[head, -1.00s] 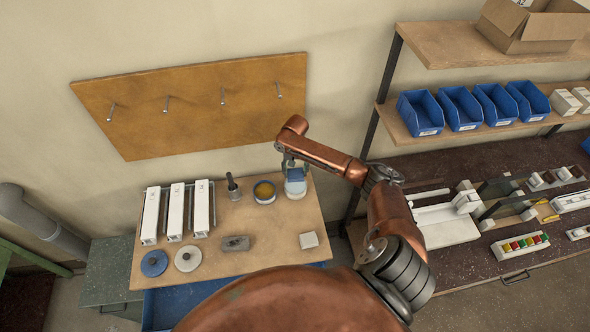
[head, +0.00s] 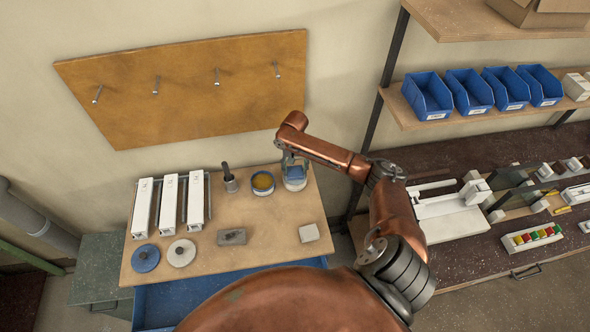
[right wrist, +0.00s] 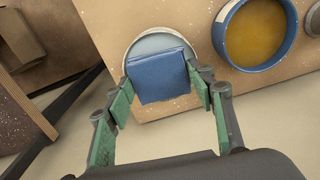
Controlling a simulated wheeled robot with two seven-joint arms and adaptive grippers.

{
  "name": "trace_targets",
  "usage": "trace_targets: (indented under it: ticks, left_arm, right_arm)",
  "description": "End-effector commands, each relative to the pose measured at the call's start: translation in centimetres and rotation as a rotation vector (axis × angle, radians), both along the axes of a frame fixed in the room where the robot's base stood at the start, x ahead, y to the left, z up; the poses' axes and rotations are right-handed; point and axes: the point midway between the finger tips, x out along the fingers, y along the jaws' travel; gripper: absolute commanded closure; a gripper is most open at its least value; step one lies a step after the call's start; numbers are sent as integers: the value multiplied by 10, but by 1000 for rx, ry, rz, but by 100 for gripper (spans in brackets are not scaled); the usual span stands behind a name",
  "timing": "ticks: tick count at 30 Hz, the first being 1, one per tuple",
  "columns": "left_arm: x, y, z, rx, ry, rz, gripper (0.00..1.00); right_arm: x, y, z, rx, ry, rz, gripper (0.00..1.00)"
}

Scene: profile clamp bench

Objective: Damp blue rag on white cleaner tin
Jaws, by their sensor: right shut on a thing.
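The blue rag (head: 295,171) is a small folded blue square between the fingers of my right gripper (head: 292,163). The white cleaner tin (head: 295,184) stands at the back right of the small wooden bench, directly under the rag. In the right wrist view the rag (right wrist: 158,76) covers part of the tin's pale round top, and the tin's rim (right wrist: 136,46) shows behind it. My right gripper (right wrist: 160,88) is shut on the rag from both sides. I cannot tell whether the rag touches the tin. My left gripper is out of view.
A blue tin with amber contents (head: 262,184) stands just left of the white tin. A dark-handled brush in a cup (head: 229,182), white profiles (head: 169,203), two round lids (head: 181,252), a grey block (head: 232,237) and a pale block (head: 309,233) share the bench (head: 270,225).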

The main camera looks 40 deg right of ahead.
Motion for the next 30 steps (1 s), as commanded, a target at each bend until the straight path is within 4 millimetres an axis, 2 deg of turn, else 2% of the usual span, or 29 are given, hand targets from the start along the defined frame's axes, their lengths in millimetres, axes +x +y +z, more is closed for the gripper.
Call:
trace_targets:
  ticks: [30]
  left_arm:
    - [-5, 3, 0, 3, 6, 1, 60]
  right_arm:
    - [0, 0, -5, 0, 0, 0, 69]
